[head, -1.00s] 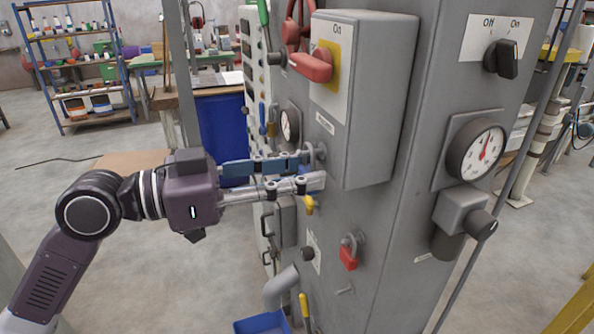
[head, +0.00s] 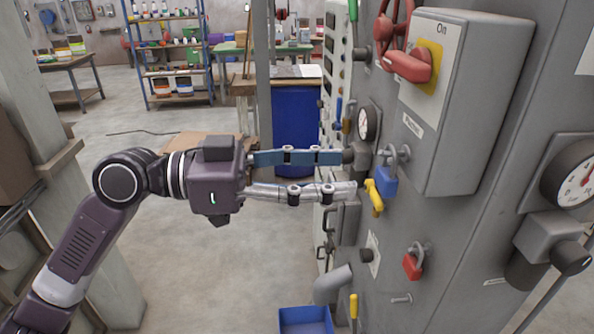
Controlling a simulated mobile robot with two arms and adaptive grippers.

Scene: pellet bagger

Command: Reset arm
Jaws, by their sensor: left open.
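My left gripper (head: 351,173) is open, its two fingers pointing right toward the grey machine panel (head: 450,225). Nothing shows between the fingers. A blue padlock (head: 386,181) hangs on the panel just right of the fingertips, apart from them in the picture. A yellow handle (head: 374,198) sits just right of the lower fingertip; I cannot tell whether they touch. My left arm (head: 85,235) reaches in from the lower left. My right gripper is not in view.
The grey switch box (head: 463,110) with a red handle (head: 407,66) juts out above right. A gauge (head: 369,123), a red padlock (head: 412,266) and a pipe (head: 332,285) are close by. A blue bin (head: 305,321) is below. Open floor lies left; a post (head: 40,90) stands far left.

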